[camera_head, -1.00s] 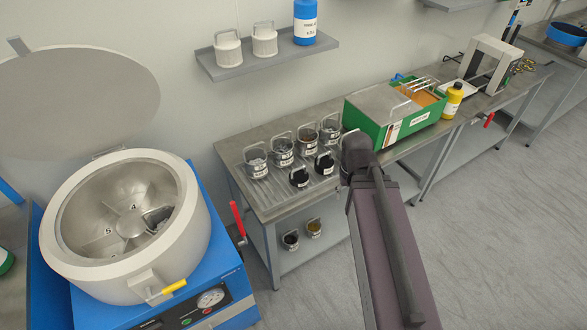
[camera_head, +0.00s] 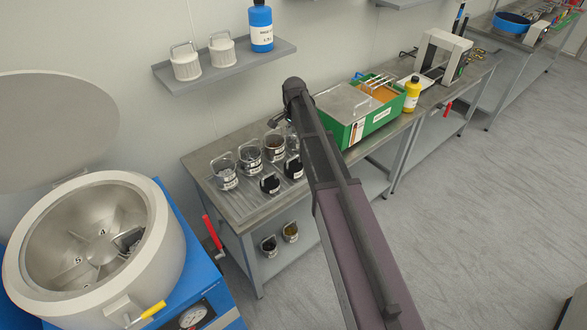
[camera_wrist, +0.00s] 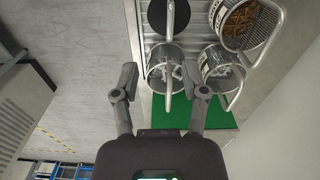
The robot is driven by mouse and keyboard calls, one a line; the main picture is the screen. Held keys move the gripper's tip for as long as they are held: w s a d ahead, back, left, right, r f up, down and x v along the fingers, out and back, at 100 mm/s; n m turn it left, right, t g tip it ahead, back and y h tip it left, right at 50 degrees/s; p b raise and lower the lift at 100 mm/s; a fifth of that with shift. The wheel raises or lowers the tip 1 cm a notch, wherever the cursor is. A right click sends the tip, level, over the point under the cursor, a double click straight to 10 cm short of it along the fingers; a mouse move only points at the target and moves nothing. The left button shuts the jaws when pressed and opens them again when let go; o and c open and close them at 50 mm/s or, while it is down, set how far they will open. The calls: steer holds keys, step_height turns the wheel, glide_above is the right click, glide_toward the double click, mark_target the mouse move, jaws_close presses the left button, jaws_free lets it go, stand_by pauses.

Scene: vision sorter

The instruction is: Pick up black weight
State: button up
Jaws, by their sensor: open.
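In the wrist view, a black round piece with a handle (camera_wrist: 179,20) stands at the top centre on the ribbed bench top; it may be the black weight. A metal-handled pot (camera_wrist: 158,74) lies nearer, between the lines of my gripper's fingers. My gripper (camera_wrist: 164,88) is open with nothing held; I cannot tell its height above the pot.
Several handled pots (camera_head: 224,176) stand in the back row, close to the front ones. A green box (camera_head: 374,127) and a yellow bottle (camera_head: 412,95) stand to the right. The open round machine (camera_head: 90,250) is at left. A wall shelf (camera_head: 225,66) hangs above the bench (camera_head: 203,160).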

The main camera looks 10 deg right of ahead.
mark_target(293, 158)
steer(key=shift+w+a+m, duration=0.1)
steer(key=shift+w+m, duration=0.2)
steer(key=shift+w, duration=0.35)
steer(key=shift+f, duration=0.1)
step_height(293, 158, down, 8)
steer(key=b, duration=0.8)
steer(key=shift+f+b, duration=0.2)
steer(key=shift+b, duration=0.15)
steer(key=f+b, duration=0.3)
steer(key=shift+w+f, duration=0.15)
steer(key=shift+w, duration=0.2)
steer(key=shift+f+b, duration=0.95)
steer(key=shift+b, duration=0.15)
